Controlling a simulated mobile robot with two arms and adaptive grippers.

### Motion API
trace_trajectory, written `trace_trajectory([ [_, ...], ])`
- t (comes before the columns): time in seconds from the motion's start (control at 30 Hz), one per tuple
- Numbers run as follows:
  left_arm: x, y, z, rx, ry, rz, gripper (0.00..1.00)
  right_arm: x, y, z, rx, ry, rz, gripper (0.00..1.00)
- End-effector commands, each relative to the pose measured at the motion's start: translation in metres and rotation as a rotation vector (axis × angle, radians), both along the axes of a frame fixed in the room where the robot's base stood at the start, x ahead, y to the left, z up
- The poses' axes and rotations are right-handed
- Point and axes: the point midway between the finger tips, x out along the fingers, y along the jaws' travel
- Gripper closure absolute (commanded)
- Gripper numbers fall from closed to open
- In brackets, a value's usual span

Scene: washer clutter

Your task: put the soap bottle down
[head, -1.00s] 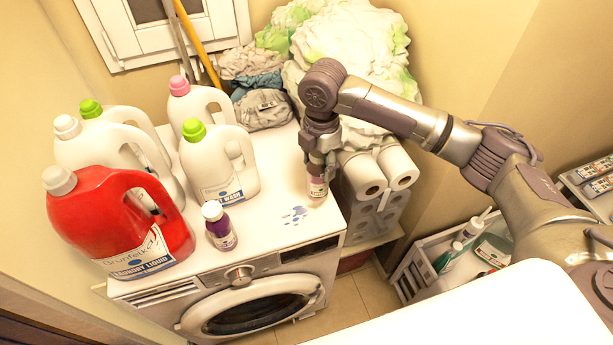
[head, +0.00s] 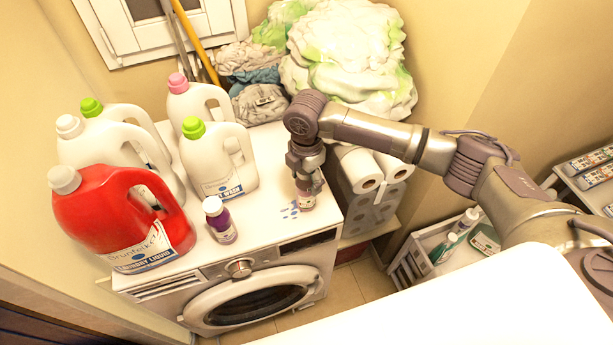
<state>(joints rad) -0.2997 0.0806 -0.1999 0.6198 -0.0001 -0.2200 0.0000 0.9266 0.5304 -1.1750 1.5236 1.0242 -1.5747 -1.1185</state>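The soap bottle (head: 306,200), small with a pinkish label, is upright at the right front part of the washer top (head: 265,215). Its upper part is hidden by my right gripper (head: 306,184), which points down around it and appears shut on it. The bottle's base is at or very close to the washer surface; I cannot tell whether it touches. A blue spotted patch (head: 290,210) lies just left of the bottle. My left gripper is not in view.
A small purple bottle (head: 220,220) stands at the front of the washer. A red laundry jug (head: 125,220) and several white jugs (head: 215,160) crowd the left. Paper rolls (head: 362,170) stand close on the right. Laundry (head: 350,60) is piled behind.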

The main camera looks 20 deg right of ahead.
Motion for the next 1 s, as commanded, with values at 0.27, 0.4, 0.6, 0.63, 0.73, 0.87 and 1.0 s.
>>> trace_trajectory([
  [0.27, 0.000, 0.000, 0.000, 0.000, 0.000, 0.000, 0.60, 0.000, 0.000, 0.000, 0.000, 0.000, 0.000, 0.19],
  [0.4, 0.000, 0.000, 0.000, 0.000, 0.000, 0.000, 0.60, 0.000, 0.000, 0.002, 0.000, -0.001, 0.000, 0.19],
  [0.6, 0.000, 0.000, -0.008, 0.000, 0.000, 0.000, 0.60, 0.001, 0.000, 0.022, 0.002, -0.005, 0.002, 0.19],
  [0.63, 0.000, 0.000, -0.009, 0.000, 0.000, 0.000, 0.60, 0.001, 0.000, 0.027, 0.001, -0.005, 0.001, 0.19],
  [0.73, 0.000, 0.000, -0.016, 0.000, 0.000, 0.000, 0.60, 0.001, 0.001, 0.049, 0.002, -0.005, 0.002, 0.19],
  [0.87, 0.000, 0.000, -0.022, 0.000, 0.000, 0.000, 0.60, 0.001, 0.000, 0.078, 0.002, -0.006, 0.001, 0.19],
  [1.0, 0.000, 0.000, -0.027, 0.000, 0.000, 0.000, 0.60, 0.001, 0.000, 0.102, 0.001, -0.004, 0.001, 0.19],
])
